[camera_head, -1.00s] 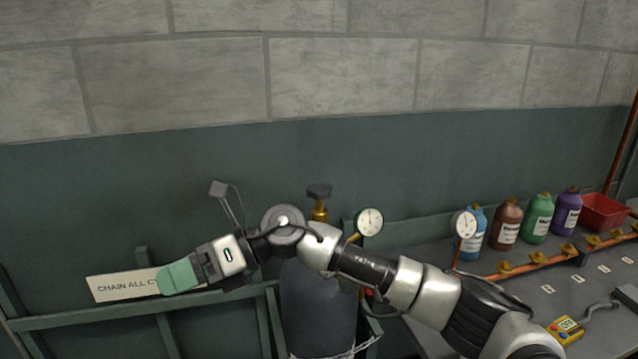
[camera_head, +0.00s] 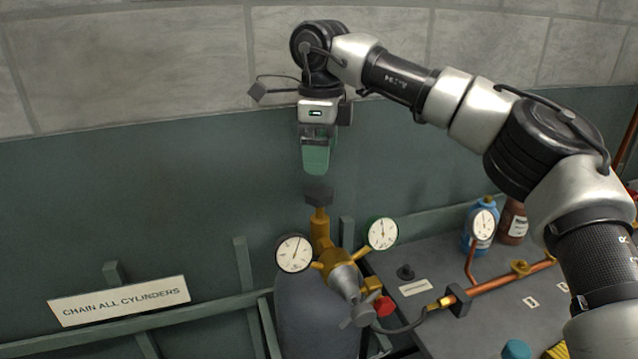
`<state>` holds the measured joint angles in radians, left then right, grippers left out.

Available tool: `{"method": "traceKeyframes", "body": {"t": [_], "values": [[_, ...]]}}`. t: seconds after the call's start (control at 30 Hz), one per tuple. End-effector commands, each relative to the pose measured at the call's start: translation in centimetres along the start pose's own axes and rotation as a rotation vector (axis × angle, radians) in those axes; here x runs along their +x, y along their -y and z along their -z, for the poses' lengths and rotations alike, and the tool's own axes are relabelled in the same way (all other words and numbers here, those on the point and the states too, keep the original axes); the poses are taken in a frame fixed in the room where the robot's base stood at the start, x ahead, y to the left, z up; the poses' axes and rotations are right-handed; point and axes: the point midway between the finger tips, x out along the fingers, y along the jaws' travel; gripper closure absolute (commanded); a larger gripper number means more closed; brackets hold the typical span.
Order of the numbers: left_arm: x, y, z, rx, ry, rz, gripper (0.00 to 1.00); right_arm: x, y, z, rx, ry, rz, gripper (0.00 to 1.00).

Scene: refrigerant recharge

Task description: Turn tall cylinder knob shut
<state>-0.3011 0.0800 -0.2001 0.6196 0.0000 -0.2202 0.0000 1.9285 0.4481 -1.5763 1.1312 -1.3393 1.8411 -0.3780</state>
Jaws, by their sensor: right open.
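The tall grey cylinder (camera_head: 312,312) stands upright in the rack. Its dark knob (camera_head: 318,194) sits on top of a brass valve (camera_head: 319,228). My right gripper (camera_head: 316,172) points down just above the knob, with a small gap seen between them. Its green fingers overlap in this view, and nothing shows between them. My left gripper is not in view.
Two round gauges (camera_head: 294,253) and (camera_head: 383,233) flank a brass regulator (camera_head: 343,272) on the cylinder. A red knob (camera_head: 384,306) and hose are at its lower right. A bench (camera_head: 420,310) with copper pipe (camera_head: 500,284) and bottles (camera_head: 480,226) lies right. A sign (camera_head: 120,300) hangs left.

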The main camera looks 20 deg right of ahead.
Motion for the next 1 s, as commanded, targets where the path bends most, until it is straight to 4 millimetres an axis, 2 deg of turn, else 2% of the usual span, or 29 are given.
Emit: {"method": "traceKeyframes", "body": {"t": [0.03, 0.2, 0.4, 0.77, 0.87, 1.0], "values": [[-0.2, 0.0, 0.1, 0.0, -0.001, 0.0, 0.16, 1.1, 0.0, 0.1, 0.0, -0.004, -0.003, 0.16], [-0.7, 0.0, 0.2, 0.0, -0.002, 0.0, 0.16, 4.3, 0.0, 0.0, -0.001, -0.002, -0.003, 0.16], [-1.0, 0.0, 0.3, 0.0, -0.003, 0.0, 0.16, 6.6, 0.0, 0.0, 0.0, 0.0, -0.003, 0.16], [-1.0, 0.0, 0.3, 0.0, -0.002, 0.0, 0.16, 7.3, -0.1, 0.0, 0.0, 0.001, -0.002, 0.16], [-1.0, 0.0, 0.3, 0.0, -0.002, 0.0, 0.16, 7.3, -0.1, -0.1, 0.0, 0.001, -0.002, 0.28], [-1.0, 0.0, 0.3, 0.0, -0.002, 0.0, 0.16, 7.3, -0.1, -0.1, 0.0, 0.001, -0.002, 0.5]]}}
